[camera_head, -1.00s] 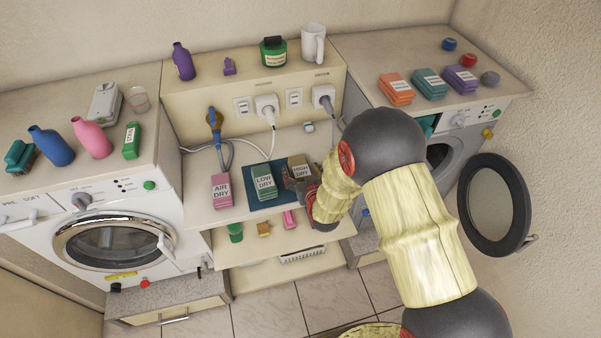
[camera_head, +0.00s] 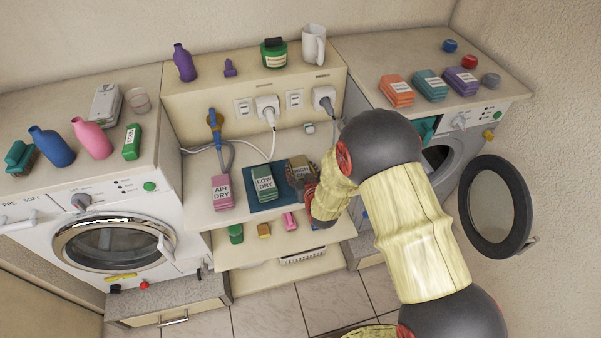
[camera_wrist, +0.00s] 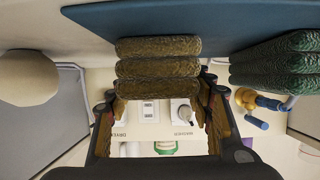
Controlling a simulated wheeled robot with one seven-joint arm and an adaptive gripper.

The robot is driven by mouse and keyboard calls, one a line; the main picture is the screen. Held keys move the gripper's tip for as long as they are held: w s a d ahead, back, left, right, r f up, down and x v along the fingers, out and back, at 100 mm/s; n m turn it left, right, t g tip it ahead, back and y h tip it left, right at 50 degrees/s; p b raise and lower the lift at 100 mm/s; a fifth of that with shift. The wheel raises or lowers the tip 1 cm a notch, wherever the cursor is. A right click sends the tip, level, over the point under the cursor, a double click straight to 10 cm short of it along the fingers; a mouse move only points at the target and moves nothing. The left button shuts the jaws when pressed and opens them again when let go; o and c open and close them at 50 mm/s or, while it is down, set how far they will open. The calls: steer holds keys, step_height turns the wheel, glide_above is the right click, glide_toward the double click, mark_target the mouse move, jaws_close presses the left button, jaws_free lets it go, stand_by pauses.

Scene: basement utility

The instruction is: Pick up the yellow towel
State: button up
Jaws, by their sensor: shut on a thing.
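The yellow towel (camera_head: 299,166) is a folded, brownish-yellow stack with a "HIGH DRY" label, at the right end of the blue mat (camera_head: 262,202). In the wrist view the towel (camera_wrist: 158,68) shows as several thick folded layers between my fingers. My gripper (camera_head: 304,188) is shut on the towel from its right side; it also shows in the wrist view (camera_wrist: 160,98). The fingers partly hide the towel in the head view. I cannot tell whether the towel is clear of the mat.
A green "LOW DRY" towel (camera_head: 264,184) lies close to the left on the mat. A pink "AIR DRY" towel (camera_head: 222,193) is farther left. Plugs with cables (camera_head: 268,110) are on the panel behind. An open washer door (camera_head: 494,207) stands at the right.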

steer(key=c, duration=0.4)
steer(key=shift+r, duration=0.1)
steer(key=shift+c, duration=0.2)
